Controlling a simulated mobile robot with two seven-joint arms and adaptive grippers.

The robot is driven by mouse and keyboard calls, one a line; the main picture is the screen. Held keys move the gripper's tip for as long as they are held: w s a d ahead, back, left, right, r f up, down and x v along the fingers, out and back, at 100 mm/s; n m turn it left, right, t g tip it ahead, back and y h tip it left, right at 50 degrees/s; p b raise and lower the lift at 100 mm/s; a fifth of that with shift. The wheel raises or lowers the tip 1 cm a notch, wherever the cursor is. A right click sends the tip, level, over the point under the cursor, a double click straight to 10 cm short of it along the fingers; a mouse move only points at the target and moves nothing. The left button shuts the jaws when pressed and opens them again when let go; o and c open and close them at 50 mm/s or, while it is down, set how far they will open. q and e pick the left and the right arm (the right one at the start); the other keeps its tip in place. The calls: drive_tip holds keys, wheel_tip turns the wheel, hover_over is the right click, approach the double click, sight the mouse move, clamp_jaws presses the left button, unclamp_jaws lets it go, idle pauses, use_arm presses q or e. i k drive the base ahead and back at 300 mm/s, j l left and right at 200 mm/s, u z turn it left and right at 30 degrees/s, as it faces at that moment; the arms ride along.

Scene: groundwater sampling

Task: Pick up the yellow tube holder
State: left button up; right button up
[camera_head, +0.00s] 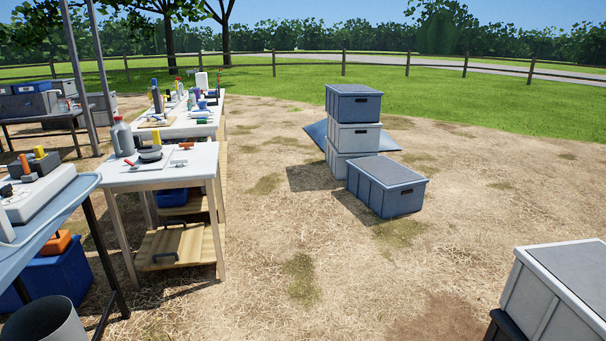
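I cannot make out for sure which thing is the yellow tube holder. A small upright yellow item (156,137) stands on the white table at the left, behind a dark round object (150,153). Another small yellow item (39,152) is on the nearer table at the far left, among dark and orange pieces. Both are too small to tell their shape. Neither of my grippers shows in the head view.
The white table (190,173) has a grey bottle (122,138) on it and a wooden lower shelf (195,245). A grey bin (45,322) stands at the lower left. Stacked crates (353,105) and a blue-grey crate (387,187) stand mid-scene. Open dirt lies between.

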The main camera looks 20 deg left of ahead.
sight(39, 150)
drive_tip(key=i+u, duration=0.2)
drive_tip(key=i, duration=1.5)
drive_tip(key=i+u, duration=0.2)
drive_tip(key=i, duration=0.3)
drive_tip(key=i+l+u, duration=0.15)
drive_tip(key=i, duration=0.3)
drive_tip(key=i+l+u, duration=0.2)
drive_tip(key=i, duration=0.25)
drive_tip(key=u, duration=1.8)
